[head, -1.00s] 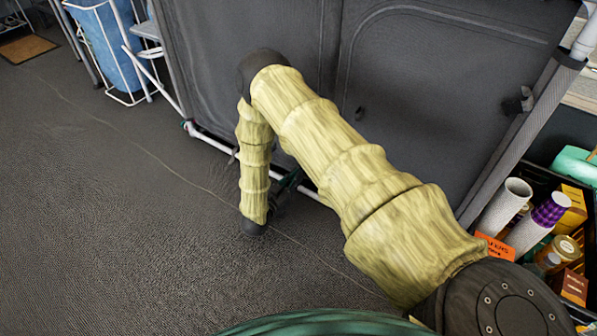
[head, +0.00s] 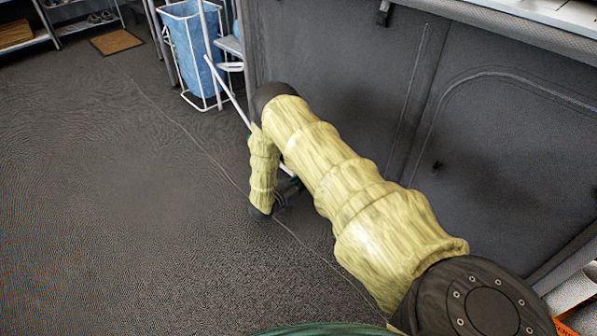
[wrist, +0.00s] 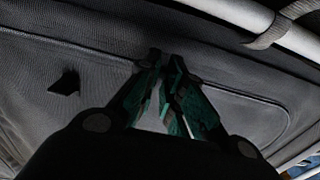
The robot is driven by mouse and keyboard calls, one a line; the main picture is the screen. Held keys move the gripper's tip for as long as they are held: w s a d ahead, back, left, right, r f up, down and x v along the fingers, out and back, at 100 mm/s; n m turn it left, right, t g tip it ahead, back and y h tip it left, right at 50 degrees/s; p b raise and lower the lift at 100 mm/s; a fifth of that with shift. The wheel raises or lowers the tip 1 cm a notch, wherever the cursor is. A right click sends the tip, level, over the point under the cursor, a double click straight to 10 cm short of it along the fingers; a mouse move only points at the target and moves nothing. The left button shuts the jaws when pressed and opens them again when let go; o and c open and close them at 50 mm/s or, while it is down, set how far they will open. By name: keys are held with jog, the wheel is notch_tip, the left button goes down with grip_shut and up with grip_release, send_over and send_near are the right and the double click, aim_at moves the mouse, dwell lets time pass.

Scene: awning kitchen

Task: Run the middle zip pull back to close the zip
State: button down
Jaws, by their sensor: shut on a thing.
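The dark grey fabric cabinet (head: 340,70) has curved zip seams (head: 487,73) around its front panels. My gripper (wrist: 165,62) is low at the cabinet front, its green and black fingers closed together against the fabric in the wrist view. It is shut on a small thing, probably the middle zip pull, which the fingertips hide. In the head view the arm mostly covers the gripper. A small dark tab (wrist: 66,83) hangs on the fabric left of the fingers in the wrist view.
A white frame tube (wrist: 235,13) crosses the wrist view's top. A blue laundry bag (head: 190,45) in a white wire stand is beyond the cabinet's left end. The dark floor (head: 120,210) on the left is open, with a brown mat (head: 118,40) far back.

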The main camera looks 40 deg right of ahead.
jog(key=shift+w+a, duration=0.1)
jog(key=shift+w, duration=0.2)
jog(key=c, duration=1.5)
grip_release()
jog(key=shift+c, duration=0.2)
jog(key=shift+s, duration=0.1)
jog(key=a, duration=1.2)
jog(key=shift+s, duration=0.4)
